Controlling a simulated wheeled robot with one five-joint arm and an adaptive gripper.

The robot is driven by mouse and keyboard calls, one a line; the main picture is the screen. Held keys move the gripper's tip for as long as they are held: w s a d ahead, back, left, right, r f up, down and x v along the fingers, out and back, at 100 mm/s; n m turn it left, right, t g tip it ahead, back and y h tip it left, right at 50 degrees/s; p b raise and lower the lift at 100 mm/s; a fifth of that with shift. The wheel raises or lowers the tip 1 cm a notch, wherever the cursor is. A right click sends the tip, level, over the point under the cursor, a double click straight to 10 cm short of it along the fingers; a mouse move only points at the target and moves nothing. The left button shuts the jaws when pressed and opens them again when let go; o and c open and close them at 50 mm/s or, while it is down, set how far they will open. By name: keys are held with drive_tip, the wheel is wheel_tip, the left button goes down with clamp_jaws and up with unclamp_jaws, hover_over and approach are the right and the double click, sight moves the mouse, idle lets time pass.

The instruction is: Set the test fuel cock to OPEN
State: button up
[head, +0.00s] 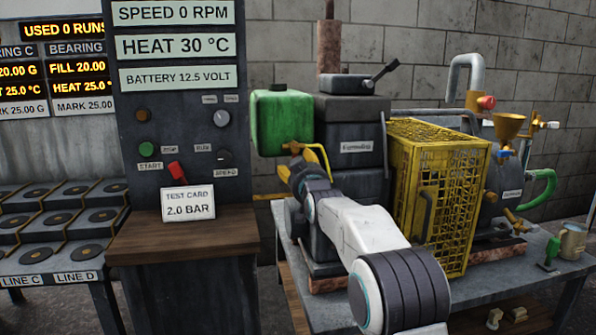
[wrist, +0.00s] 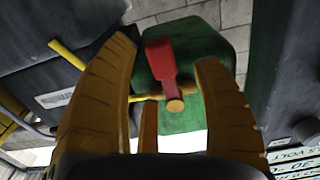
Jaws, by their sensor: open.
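The green fuel tank (head: 283,122) hangs on the left of the engine and shows in the wrist view (wrist: 195,65). A fuel cock with a red lever (wrist: 161,62) and a brass pivot (wrist: 175,105) sits in front of it. The lever points up in the wrist picture, crosswise to the short yellow pipe. My gripper (wrist: 166,55) is open, with its yellow fingers on either side of the cock; I see no clear contact. In the head view my gripper (head: 292,168) is just below the tank and hides the cock. No OPEN marking is readable.
A yellow mesh guard (head: 440,190) stands to the right. The control panel (head: 185,120), with a red lever and test card (head: 188,204), stands close on the left.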

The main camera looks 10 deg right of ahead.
drive_tip(key=shift+w, duration=0.85)
drive_tip(key=shift+r, duration=0.1)
clamp_jaws()
